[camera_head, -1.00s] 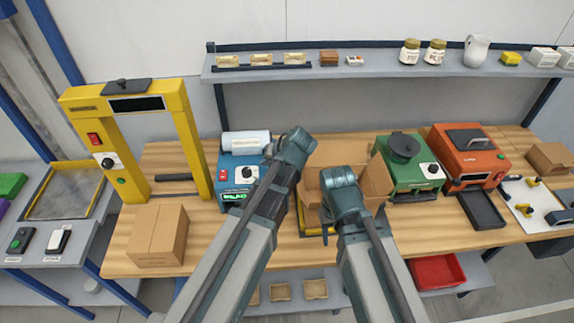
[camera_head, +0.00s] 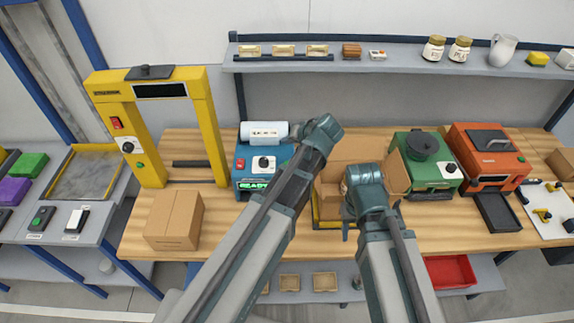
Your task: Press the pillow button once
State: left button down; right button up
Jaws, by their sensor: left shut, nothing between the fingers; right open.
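The blue machine (camera_head: 277,182) stands on the wooden bench with a white film roll (camera_head: 264,130) on top. Its front has a red switch (camera_head: 240,164), a white panel with a black knob (camera_head: 263,163), and a green lit display (camera_head: 255,184) reading READY. I cannot tell which control is the pillow button. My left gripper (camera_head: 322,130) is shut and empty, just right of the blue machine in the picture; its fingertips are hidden. My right gripper (camera_head: 364,182) is open, in front of the open cardboard box (camera_head: 395,176); its fingertips are mostly hidden.
A yellow frame machine (camera_head: 208,130) and a closed carton (camera_head: 173,222) are at left. Green (camera_head: 436,176) and orange (camera_head: 500,160) machines are at right. A side table (camera_head: 60,215) holds small button boxes. A shelf (camera_head: 390,62) runs above. Bare bench lies between carton and blue machine.

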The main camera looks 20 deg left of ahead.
pick_arm(q)
notch_tip(320, 180, down, 8)
jog(key=b, duration=0.7)
jog(key=shift+r, duration=0.1)
dwell(1.5)
jog(key=shift+f+b, duration=0.35)
jog(key=shift+b, duration=0.05)
